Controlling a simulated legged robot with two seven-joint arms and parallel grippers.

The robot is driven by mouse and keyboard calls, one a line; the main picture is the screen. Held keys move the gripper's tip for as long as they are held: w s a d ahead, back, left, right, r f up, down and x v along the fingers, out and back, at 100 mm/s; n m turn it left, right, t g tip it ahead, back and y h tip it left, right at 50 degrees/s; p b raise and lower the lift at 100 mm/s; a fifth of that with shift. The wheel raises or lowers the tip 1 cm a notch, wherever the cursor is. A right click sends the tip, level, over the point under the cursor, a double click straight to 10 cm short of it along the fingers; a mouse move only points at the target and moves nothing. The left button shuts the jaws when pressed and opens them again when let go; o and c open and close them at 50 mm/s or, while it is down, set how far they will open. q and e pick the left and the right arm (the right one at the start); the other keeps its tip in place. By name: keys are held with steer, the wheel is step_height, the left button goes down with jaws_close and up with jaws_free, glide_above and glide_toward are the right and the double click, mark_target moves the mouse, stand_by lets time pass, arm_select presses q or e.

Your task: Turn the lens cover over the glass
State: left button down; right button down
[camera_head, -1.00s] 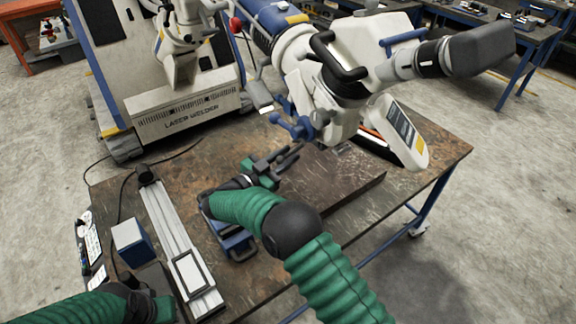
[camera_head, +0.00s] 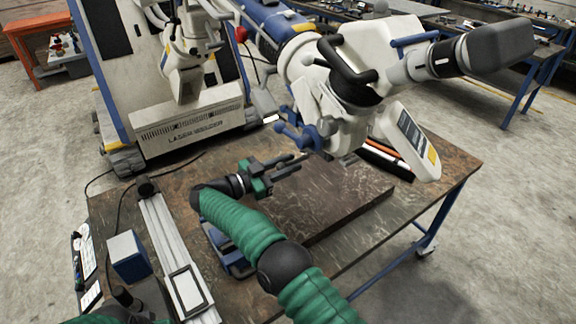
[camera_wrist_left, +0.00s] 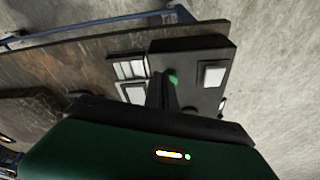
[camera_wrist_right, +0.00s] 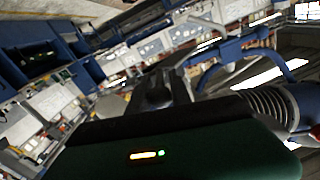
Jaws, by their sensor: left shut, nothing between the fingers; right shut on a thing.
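The white and blue microscope arm (camera_head: 345,95) hangs over the table's far side, with its lens end low and a blue knobbed handle (camera_head: 300,132) at its left. My right gripper (camera_head: 298,164) is just below and left of that end, fingers pointing right. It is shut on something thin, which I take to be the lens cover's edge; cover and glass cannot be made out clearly. In the right wrist view, the fingers (camera_wrist_right: 160,88) are close together, with a blue curved handle (camera_wrist_right: 240,48) beyond. My left gripper (camera_wrist_left: 165,92) is shut and empty over the table's edge.
A brown slab (camera_head: 335,205) lies on the worn table (camera_head: 445,175) below the microscope. A metal rail (camera_head: 165,235) and a blue-white box (camera_head: 128,256) are at the left. The laser welder (camera_head: 190,120) stands behind.

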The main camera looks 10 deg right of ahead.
steer(key=c, duration=1.3)
jaws_free()
arm_select(q)
steer(key=shift+w+p+v, duration=0.25)
steer(key=shift+p+v, duration=0.8)
steer(key=shift+p, duration=0.1)
arm_select(e)
step_height(320, 180, up, 3)
steer(key=shift+w+a+r, duration=0.1)
steer(key=shift+w+r, duration=0.05)
arm_select(q)
steer(key=shift+r, duration=0.3)
arm_select(e)
steer(key=shift+s+a+r, duration=0.1)
steer(key=shift+s+r, duration=0.1)
steer(key=shift+r, duration=0.1)
arm_select(q)
steer(key=shift+w+p+v, duration=0.25)
steer(key=shift+p+v, duration=0.85)
steer(key=shift+p, duration=0.25)
arm_select(e)
steer(key=shift+s+a+r, duration=0.15)
steer(key=shift+s+a, duration=0.45)
steer(key=shift+s, duration=1.95)
steer(key=shift+s+a+r, duration=0.2)
steer(key=shift+s+a, duration=0.4)
steer(key=shift+s, duration=1.95)
steer(key=shift+s+a+r, duration=0.15)
steer(key=shift+s+a, duration=0.45)
steer(key=shift+s, duration=1.95)
